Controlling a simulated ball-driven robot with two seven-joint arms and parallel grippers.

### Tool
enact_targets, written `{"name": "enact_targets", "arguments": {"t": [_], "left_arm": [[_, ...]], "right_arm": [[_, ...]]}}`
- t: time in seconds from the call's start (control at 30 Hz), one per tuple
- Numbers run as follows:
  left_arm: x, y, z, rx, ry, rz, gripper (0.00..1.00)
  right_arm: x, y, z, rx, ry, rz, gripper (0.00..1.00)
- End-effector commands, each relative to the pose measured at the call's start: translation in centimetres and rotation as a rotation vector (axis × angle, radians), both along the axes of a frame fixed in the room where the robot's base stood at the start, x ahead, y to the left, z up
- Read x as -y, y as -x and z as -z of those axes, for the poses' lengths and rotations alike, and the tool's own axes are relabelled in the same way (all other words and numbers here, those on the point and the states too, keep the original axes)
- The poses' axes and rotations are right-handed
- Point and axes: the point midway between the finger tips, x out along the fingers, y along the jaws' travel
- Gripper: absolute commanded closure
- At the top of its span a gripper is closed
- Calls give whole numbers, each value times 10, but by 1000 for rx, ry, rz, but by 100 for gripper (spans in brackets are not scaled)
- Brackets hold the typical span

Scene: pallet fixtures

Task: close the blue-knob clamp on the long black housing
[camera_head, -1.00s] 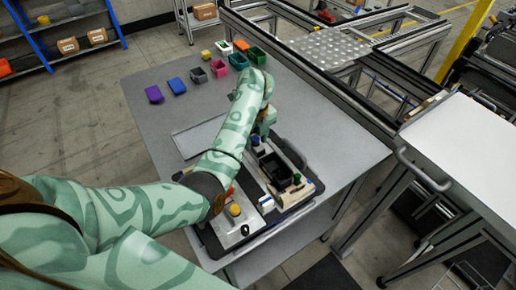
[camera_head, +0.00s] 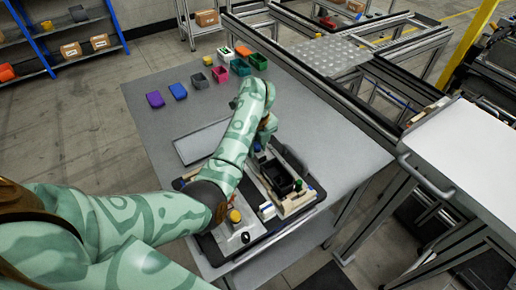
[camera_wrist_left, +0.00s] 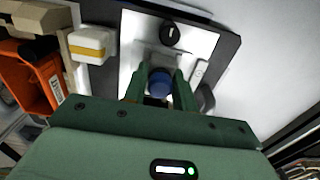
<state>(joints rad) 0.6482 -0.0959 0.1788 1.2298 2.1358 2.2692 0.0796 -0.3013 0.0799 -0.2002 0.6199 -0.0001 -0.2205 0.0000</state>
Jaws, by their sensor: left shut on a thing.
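The long black housing (camera_head: 278,178) lies in a fixture on the dark pallet tray at the right front of the grey table. My left arm reaches over the tray from the left. In the left wrist view, my left gripper (camera_wrist_left: 161,88) is shut on the blue knob (camera_wrist_left: 159,80) of the clamp, one finger on each side of it. The clamp's metal parts (camera_wrist_left: 165,55) sit on a white plate behind the knob. In the head view the left gripper (camera_head: 260,146) is at the tray's far end, and its fingertips are hard to make out. My right gripper is out of view.
A yellow knob (camera_head: 235,215) stands on the near part of the tray. The wrist view shows a black dial (camera_wrist_left: 170,33), a white-and-yellow block (camera_wrist_left: 92,43) and an orange bin-like part (camera_wrist_left: 36,76).

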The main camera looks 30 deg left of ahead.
Motion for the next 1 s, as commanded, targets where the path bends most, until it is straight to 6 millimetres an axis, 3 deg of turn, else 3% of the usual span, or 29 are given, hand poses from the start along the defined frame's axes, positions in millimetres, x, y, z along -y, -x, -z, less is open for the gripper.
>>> {"name": "enact_targets", "arguments": {"t": [0.67, 0.7, 0.73, 1.0], "left_arm": [[22, 13, 1, -3, 4, 2, 93], [21, 12, 1, -3, 3, 2, 65], [21, 12, 1, -2, 2, 1, 58], [21, 12, 1, -2, 1, 1, 58]], "right_arm": [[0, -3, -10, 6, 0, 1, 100], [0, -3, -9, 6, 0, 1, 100], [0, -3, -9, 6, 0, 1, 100], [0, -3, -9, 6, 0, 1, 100]]}}
